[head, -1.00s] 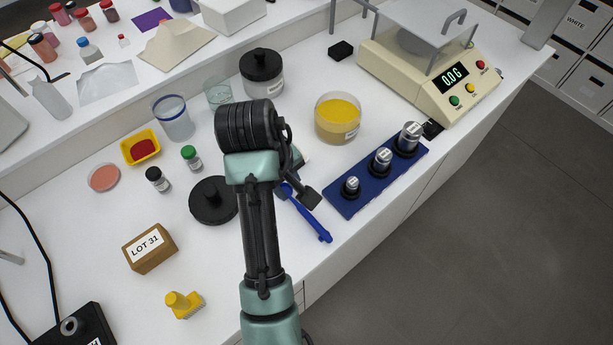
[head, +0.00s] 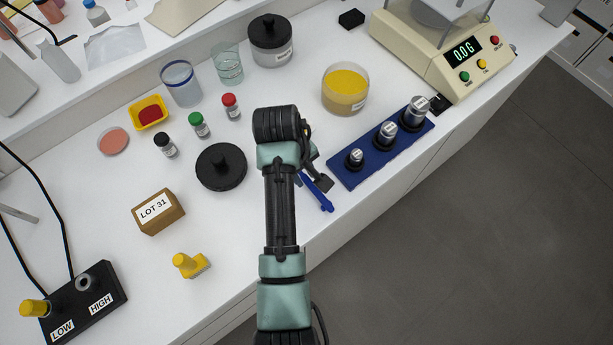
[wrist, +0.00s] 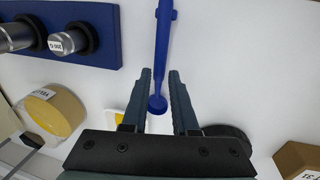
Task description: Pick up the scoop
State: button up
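The blue scoop (head: 316,190) lies on the white bench, left of the blue weight block. The arm hides part of it in the head view. In the wrist view the scoop (wrist: 163,40) runs from the top edge down to a round end between my fingers. My gripper (wrist: 160,74) is open, with one finger on each side of the scoop's lower part. The fingers look apart from the scoop; their height above it is hard to tell. In the head view my fingertips are hidden behind the arm.
The blue block (head: 352,174) with several metal weights stands close right of the scoop. A black lid (head: 221,168) lies to the left. Several small vials, a jar of yellow pigment (head: 345,92) and a balance (head: 437,50) stand farther back. The bench's front edge is close.

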aim_at(307, 182)
jog(key=shift+w+d+f, duration=0.1)
jog(key=shift+d+f, duration=0.05)
jog(key=shift+f, duration=0.55)
jog(key=shift+w+d+f, duration=0.1)
jog(key=shift+f, duration=0.6)
grip_shut()
